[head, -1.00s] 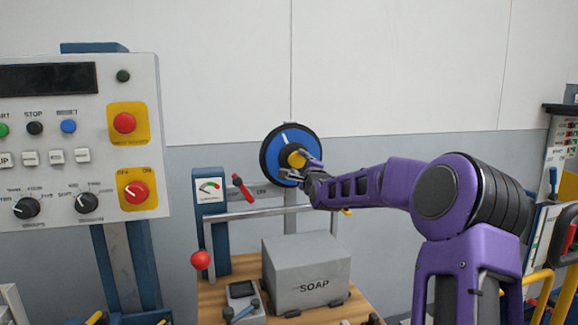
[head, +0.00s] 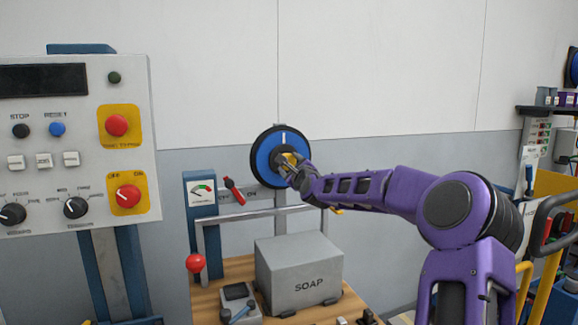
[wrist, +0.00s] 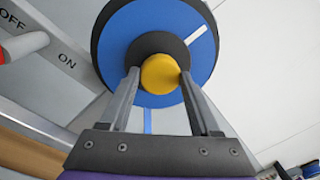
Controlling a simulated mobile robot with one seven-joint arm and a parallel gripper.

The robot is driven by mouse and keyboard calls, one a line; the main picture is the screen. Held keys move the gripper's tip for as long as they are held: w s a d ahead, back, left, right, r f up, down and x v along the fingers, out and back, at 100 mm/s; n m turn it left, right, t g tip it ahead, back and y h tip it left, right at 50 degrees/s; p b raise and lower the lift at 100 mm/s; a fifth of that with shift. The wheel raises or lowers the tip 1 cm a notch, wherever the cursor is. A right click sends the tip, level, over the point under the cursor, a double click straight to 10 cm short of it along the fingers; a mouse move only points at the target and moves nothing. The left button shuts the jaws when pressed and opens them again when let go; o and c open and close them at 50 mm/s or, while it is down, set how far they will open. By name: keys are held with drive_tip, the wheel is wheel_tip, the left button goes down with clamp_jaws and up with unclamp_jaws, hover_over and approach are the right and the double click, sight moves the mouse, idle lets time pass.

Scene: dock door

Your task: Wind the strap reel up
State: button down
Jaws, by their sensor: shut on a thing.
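The strap reel (head: 265,155) is a blue disc with a black rim, upright on a post in front of the wall. A white mark on its face points almost straight up in the head view. A yellow knob (head: 289,157) with a dark collar stands out from its middle. The reel (wrist: 120,35) fills the top of the wrist view, with its white mark at upper right. My gripper (head: 294,163) is shut on the yellow knob; in the wrist view its fingers (wrist: 160,76) lie on either side of the knob. The fingers partly hide the knob in the head view.
A grey SOAP box (head: 300,276) sits on the wooden bench below the reel. A grey rail, a red lever (head: 233,190) and a gauge (head: 202,190) are left of the reel. A control panel (head: 70,140) stands farther left. The wall above is clear.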

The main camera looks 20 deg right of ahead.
drive_tip(key=shift+r, duration=0.1)
drive_tip(key=shift+c, duration=0.6)
unclamp_jaws()
drive_tip(key=s+a+f+p, duration=0.1)
drive_tip(key=s, duration=1.6)
drive_tip(key=shift+s+a, duration=0.15)
drive_tip(key=shift+a, duration=0.1)
drive_tip(key=shift+a, duration=0.1)
